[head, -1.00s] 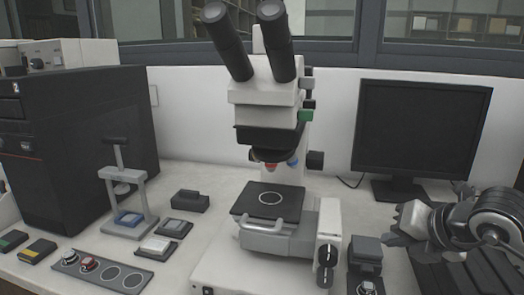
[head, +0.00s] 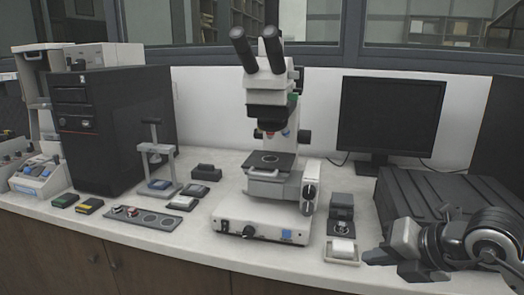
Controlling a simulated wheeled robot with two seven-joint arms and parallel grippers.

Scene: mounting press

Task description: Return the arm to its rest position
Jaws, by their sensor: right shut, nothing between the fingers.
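My right gripper (head: 388,256) is at the lower right of the head view, in front of the bench's front edge or over it; I cannot tell which. It is shut with nothing between its fingers, and its arm comes in from the right. The mounting press (head: 157,165), a light frame with a dark handle on top, stands upright on the left half of the bench. My right gripper is far from the press. My left gripper is out of view.
A microscope (head: 270,150) stands mid-bench. A small white-topped tray (head: 342,250) and a dark device (head: 341,212) are close to the left of my right gripper. A dark ribbed case (head: 430,200) is behind it. A strip with round places (head: 145,217) lies front left.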

